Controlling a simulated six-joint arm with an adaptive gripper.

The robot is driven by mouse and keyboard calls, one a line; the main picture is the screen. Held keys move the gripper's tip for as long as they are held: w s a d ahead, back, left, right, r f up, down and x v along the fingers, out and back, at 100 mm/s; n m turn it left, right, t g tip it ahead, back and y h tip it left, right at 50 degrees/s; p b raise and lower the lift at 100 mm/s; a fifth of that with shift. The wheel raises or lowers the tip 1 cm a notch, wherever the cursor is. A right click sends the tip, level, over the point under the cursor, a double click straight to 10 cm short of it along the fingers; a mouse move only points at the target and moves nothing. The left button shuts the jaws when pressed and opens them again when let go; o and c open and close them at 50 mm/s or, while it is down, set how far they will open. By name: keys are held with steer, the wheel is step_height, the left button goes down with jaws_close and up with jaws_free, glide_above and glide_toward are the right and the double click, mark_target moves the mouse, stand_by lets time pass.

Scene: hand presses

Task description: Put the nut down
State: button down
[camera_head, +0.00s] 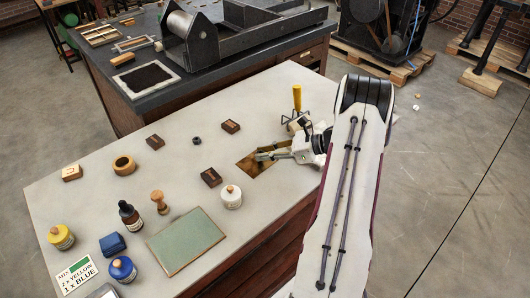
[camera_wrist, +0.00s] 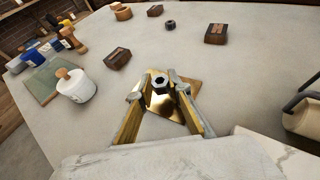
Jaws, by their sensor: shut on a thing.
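My gripper (camera_head: 262,154) is over the brass-coloured plate (camera_head: 246,168) on the right part of the light table. In the wrist view my gripper (camera_wrist: 159,88) is shut on a grey hex nut (camera_wrist: 159,82), which sits between the fingertips with its hole facing up. The plate (camera_wrist: 166,104) shows below and around the nut in the wrist view. I cannot tell whether the nut touches the plate. In the head view the nut is too small to make out at the fingertips. A second, dark nut (camera_head: 197,140) stands apart on the table, also in the wrist view (camera_wrist: 170,25).
Dark type blocks (camera_head: 211,177) (camera_head: 231,126) stand near the plate. A white jar (camera_head: 231,197) and a green pad (camera_head: 186,241) lie to its left. A yellow-handled tool (camera_head: 297,98) stands behind my gripper. Bare table (camera_head: 190,110) surrounds the second nut.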

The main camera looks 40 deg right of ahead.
steer(key=shift+f, duration=0.2)
steer(key=c, duration=1.9)
jaws_free()
steer(key=shift+r, duration=0.2)
steer(key=shift+s+d+r, duration=0.15)
steer(key=shift+d, duration=0.05)
steer(key=v, duration=1.1)
steer(key=shift+s+d, duration=0.15)
steer(key=shift+s, duration=0.1)
steer(key=shift+w, duration=0.1)
